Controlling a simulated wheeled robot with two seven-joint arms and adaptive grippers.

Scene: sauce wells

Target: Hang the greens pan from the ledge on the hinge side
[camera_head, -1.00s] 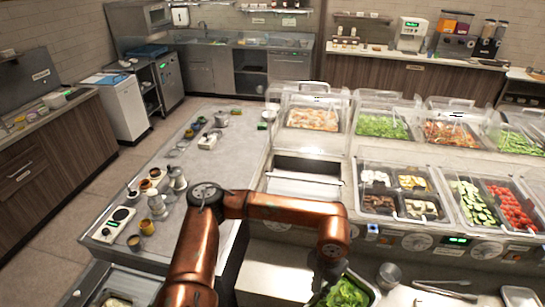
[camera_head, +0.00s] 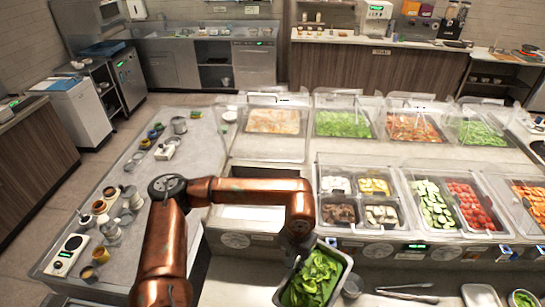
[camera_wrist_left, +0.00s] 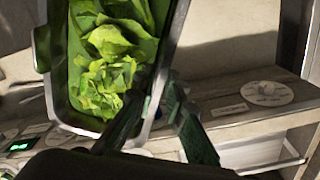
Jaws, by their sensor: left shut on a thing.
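An open, empty-looking well (camera_head: 245,217) lies left of the filled wells, partly behind my left arm. I cannot tell which ledge is on the hinge side. My right gripper is not in view.
Wells of vegetables (camera_head: 450,202) under clear lids stand to the right and behind. Tongs (camera_head: 405,291) and a small metal cup (camera_head: 352,286) lie on the front counter. A grey counter with pots (camera_head: 110,231) is at the left.

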